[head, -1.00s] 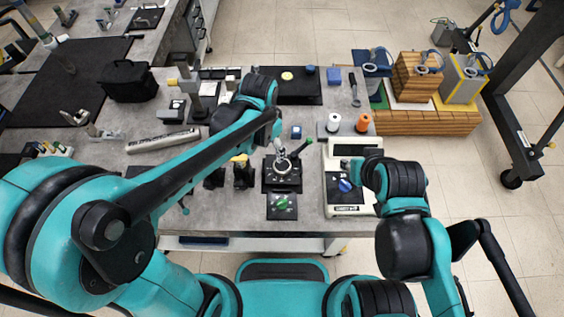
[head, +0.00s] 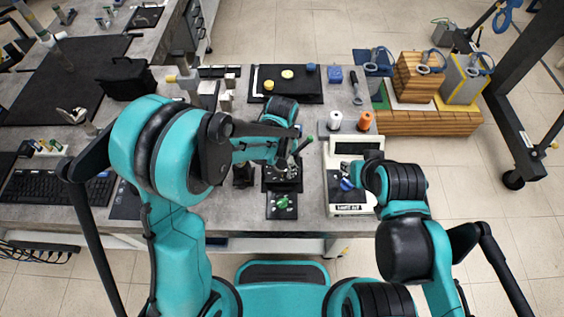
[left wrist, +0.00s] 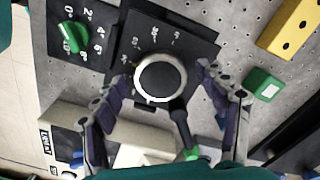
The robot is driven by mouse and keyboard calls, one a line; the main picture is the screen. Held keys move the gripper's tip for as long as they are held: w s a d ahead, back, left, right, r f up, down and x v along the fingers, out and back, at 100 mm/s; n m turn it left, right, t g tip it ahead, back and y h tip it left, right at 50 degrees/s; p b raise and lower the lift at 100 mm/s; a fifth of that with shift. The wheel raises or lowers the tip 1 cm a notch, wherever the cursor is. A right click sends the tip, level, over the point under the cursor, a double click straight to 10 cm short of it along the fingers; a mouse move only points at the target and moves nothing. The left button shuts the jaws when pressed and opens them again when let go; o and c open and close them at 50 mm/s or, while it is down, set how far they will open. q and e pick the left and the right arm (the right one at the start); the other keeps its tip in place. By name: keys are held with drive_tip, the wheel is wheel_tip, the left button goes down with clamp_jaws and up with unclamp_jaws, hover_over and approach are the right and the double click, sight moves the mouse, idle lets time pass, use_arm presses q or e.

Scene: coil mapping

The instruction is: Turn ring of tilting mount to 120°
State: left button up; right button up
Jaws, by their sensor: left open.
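The tilting mount is a black plate (head: 270,185) with a round ring on it, in the middle of the bench front in the head view. In the left wrist view the ring (left wrist: 161,78) has a dark face and a bright silver rim, with small scale marks on the plate around it; I cannot read its angle. A dark lever (left wrist: 182,128) with a green tip (left wrist: 191,154) sticks out beside it. My left gripper (left wrist: 163,74) is open, its fingers on either side of the ring and apart from it. My right gripper (head: 350,173) is at a blue-knobbed box; its fingers are unclear.
A plate with a green knob (left wrist: 73,37) lies beside the mount, nearer the bench edge in the head view. A yellow block (left wrist: 291,27) and a green block (left wrist: 263,85) stand near. A pale device (head: 347,208) is right of the mount. White (head: 335,119) and orange (head: 364,121) spools stand behind it.

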use_arm(q)
drive_tip(key=c, duration=1.2)
drive_tip(key=shift+o, duration=0.2)
drive_tip(key=n, duration=0.2)
drive_tip(key=shift+n+b, duration=0.4)
drive_tip(key=shift+n, duration=1.4)
drive_tip(key=shift+b, duration=0.3)
